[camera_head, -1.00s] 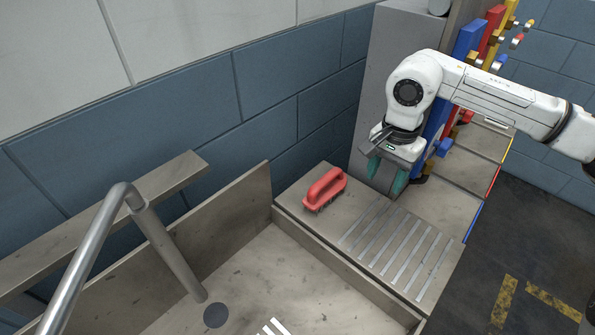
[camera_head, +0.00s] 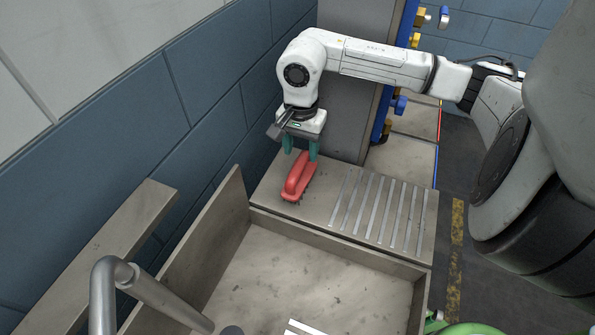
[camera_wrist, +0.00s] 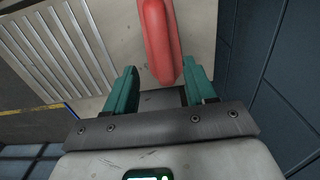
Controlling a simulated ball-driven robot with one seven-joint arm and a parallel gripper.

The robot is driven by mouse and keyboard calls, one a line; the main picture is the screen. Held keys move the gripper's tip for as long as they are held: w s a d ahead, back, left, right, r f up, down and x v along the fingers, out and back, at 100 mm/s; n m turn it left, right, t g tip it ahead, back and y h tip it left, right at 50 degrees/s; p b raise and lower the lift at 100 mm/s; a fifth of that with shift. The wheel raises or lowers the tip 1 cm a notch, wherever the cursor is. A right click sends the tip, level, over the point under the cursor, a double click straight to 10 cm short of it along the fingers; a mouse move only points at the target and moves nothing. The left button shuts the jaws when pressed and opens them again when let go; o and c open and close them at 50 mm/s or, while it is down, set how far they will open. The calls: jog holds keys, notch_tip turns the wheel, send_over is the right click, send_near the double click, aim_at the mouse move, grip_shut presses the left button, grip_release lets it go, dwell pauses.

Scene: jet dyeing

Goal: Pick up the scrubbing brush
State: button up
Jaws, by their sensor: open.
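The red scrubbing brush (camera_head: 298,177) lies on the metal drainboard (camera_head: 321,212), left of its grooves, with its handle up. My gripper (camera_head: 300,152) is open, pointing down with teal fingers, just above and behind the brush's far end. In the wrist view the brush (camera_wrist: 160,40) runs away from the gap between the fingers of my gripper (camera_wrist: 160,85), with its near end close to that gap. The fingers do not visibly touch it. Its bristles are mostly hidden.
The sink basin (camera_head: 290,270) lies in front of the drainboard, with a bent metal pipe (camera_head: 150,295) at its left. A blue block wall (camera_head: 225,80) stands close on the left. A grey cabinet (camera_head: 350,70) rises behind my gripper.

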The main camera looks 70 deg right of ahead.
aim_at(300, 162)
jog(key=shift+w+f+p, duration=0.1)
jog(key=shift+f+p, duration=0.85)
jog(key=shift+f, duration=2.15)
jog(key=shift+c, duration=0.5)
grip_shut()
